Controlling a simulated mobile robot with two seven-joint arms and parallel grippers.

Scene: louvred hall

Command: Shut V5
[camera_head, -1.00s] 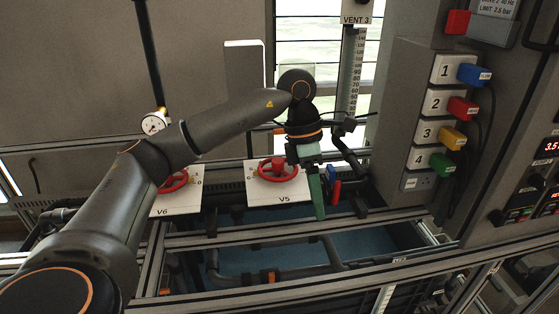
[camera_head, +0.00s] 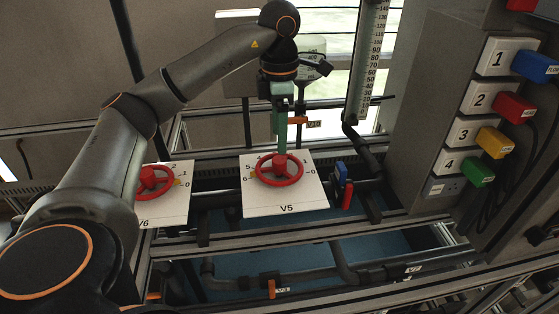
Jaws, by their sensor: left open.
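The V5 valve is a red handwheel (camera_head: 279,183) on a white plate (camera_head: 300,203) marked "V5", in the middle of the head view. Digits 5 and 6 show at the left of its dial; the rest of the dial is partly hidden by the wheel and gripper, and I cannot read its setting. My left gripper (camera_head: 281,148), with green fingers, points down over the wheel's hub from behind. It is open, its fingertips close to the hub; I cannot tell whether they touch it. My right gripper is not in view.
A second red handwheel, V6 (camera_head: 153,194), sits to the left, partly behind my left arm. A blue lever (camera_head: 341,173) and a red lever (camera_head: 347,196) stand just right of the V5 plate. Frame rails and pipes run in front. A numbered plug panel (camera_head: 450,160) rises at right.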

